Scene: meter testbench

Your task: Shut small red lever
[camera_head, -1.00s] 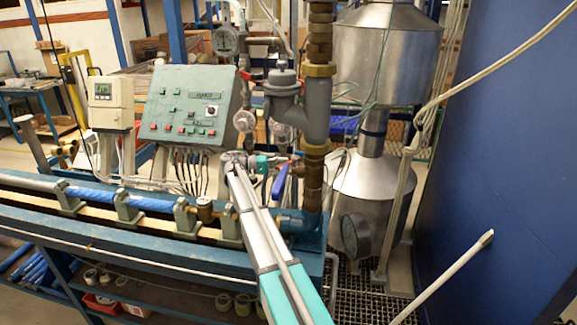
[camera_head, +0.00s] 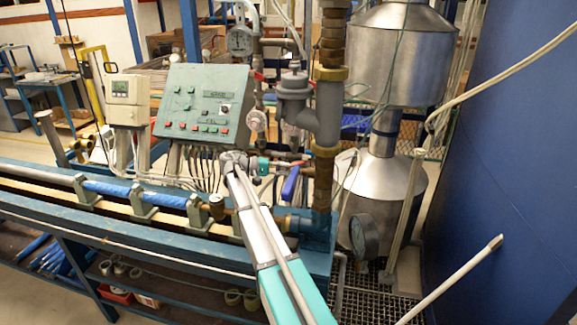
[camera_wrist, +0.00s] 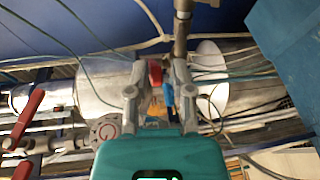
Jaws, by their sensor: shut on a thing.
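The small red lever (camera_wrist: 155,73) shows in the wrist view between the two grey fingers of my gripper (camera_wrist: 158,76), close against the left finger. The jaws are shut on it, though a gap shows beside it. In the head view my gripper (camera_head: 284,164) is at the pipework left of the brown vertical pipe, above a blue handle (camera_head: 290,184). The lever is too small to make out clearly there. The blue handle also shows just below the red lever in the wrist view (camera_wrist: 168,98).
A larger red lever (camera_wrist: 30,116) is at the left of the wrist view. The green control panel (camera_head: 203,103) stands left of my gripper. The brown vertical pipe (camera_head: 323,180) is close on the right. A blue wall (camera_head: 510,170) bounds the right side.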

